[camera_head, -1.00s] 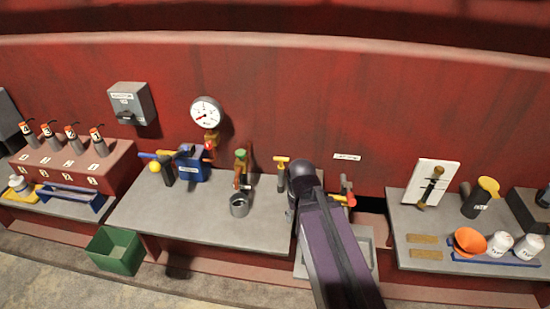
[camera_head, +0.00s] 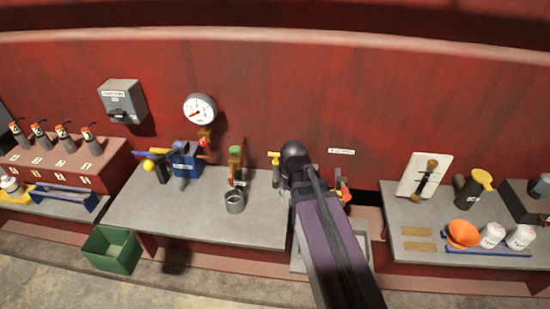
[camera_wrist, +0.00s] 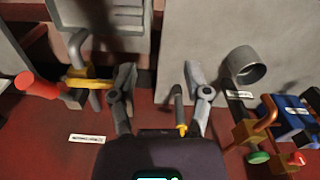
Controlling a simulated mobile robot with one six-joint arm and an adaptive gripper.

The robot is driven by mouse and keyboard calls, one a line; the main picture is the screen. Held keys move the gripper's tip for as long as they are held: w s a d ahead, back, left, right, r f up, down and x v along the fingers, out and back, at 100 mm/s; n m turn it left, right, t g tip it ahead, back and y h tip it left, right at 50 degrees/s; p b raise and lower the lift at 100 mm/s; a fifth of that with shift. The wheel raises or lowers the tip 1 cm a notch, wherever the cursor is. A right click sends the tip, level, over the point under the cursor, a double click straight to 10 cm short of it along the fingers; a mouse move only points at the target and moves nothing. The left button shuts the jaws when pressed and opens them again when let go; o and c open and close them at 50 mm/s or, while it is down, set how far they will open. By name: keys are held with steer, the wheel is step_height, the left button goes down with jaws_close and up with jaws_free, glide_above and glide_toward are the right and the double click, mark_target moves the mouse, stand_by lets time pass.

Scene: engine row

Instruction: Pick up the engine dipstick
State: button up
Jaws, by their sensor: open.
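The dipstick, with a yellow T-shaped handle (camera_head: 275,155) on a dark upright tube (camera_head: 276,177), stands at the back of the middle bench, just left of my arm in the head view. In the wrist view the dark tube (camera_wrist: 178,103) shows between my fingers, closer to the right finger, with a bit of yellow at its lower end. The rest of the handle is hidden there by my gripper body. My gripper (camera_wrist: 158,72) is open, with nothing held. In the head view my arm mostly hides it.
A red-handled valve (camera_wrist: 45,88) is left of my gripper in the wrist view. A grey cup (camera_head: 234,202) stands below a brass pipe on the other side, beyond it a blue box (camera_head: 186,158). The bench front (camera_head: 190,222) is clear.

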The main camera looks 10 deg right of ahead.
mark_target(276, 156)
steer(key=w+r+m+p, duration=0.4)
steer(key=w+m, duration=0.2)
steer(key=w, duration=0.6)
steer(key=w+r+m+p, duration=0.4)
steer(key=w+m, duration=0.3)
steer(key=w, duration=0.6)
steer(key=shift+w+r, duration=0.25)
steer(key=shift+r, duration=0.05)
steer(key=shift+f, duration=0.15)
step_height(276, 156, down, 8)
steer(key=b, duration=0.8)
steer(key=shift+f+b, duration=0.2)
steer(key=shift+b, duration=0.15)
steer(key=shift+f+b, duration=2.6)
steer(key=shift+c, duration=0.2)
jaws_close()
